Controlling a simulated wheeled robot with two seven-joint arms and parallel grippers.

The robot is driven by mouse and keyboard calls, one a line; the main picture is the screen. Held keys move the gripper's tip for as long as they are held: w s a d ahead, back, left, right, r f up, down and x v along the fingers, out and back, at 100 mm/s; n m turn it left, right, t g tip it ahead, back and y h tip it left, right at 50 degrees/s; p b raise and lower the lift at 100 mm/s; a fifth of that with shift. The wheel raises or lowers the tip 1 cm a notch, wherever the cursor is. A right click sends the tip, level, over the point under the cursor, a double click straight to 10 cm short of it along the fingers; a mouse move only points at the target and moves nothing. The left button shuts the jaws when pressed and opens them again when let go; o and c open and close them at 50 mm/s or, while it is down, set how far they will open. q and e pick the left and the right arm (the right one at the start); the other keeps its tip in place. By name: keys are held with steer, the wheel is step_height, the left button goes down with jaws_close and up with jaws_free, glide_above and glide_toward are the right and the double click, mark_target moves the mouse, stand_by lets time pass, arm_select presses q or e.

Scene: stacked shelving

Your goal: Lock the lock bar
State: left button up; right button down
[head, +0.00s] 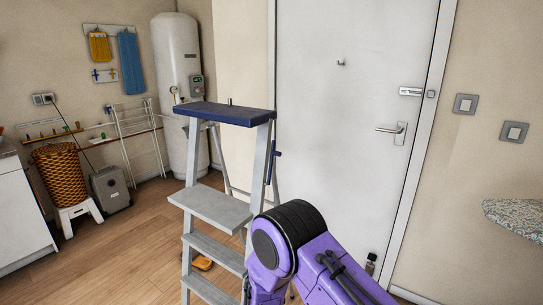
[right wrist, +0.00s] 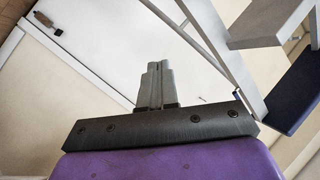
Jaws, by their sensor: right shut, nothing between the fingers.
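A short silver bar-shaped fitting (head: 410,91) is mounted on the white door (head: 330,120) near its right edge, above the lever handle (head: 390,130). A small grey piece (head: 432,94) sits beside it on the door frame. I take this fitting for the lock bar; its exact position is too small to tell. My right gripper (right wrist: 155,84) shows in the right wrist view with its two fingers together and empty, apart from any object. In the head view my purple right arm rises at the bottom centre and its gripper is hidden. My left gripper is not in view.
A stepladder (head: 216,205) with a blue top stands left of the door, close to my right arm. Two wall switches (head: 466,104) are right of the door.

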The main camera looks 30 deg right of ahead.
steer(key=w+a+r+m+g+h, duration=0.1)
steer(key=w+r+m+h, duration=0.3)
steer(key=r+m, duration=0.4)
steer(key=w+a+r+m+g+h+p, duration=0.1)
steer(key=w+r+m+g+h, duration=0.2)
steer(key=r+m, duration=0.5)
step_height(320, 180, up, 13)
steer(key=shift+w+a+f+g+h+p, duration=0.2)
steer(key=shift+w+a+g+h+p, duration=0.1)
steer(key=shift+w+h, duration=0.45)
steer(key=shift+d, duration=0.1)
steer(key=p, duration=0.5)
glide_toward(272, 161)
steer(key=d+r, duration=0.1)
steer(key=d, duration=0.1)
steer(key=d+r, duration=0.1)
steer(key=d, duration=0.1)
steer(key=d+r, duration=0.1)
steer(key=d, duration=0.1)
steer(key=shift+w+d+r, duration=0.15)
steer(key=shift+d+r, duration=0.15)
steer(key=shift+r, duration=0.05)
steer(key=shift+w+d, duration=0.15)
steer(key=shift+d, duration=0.15)
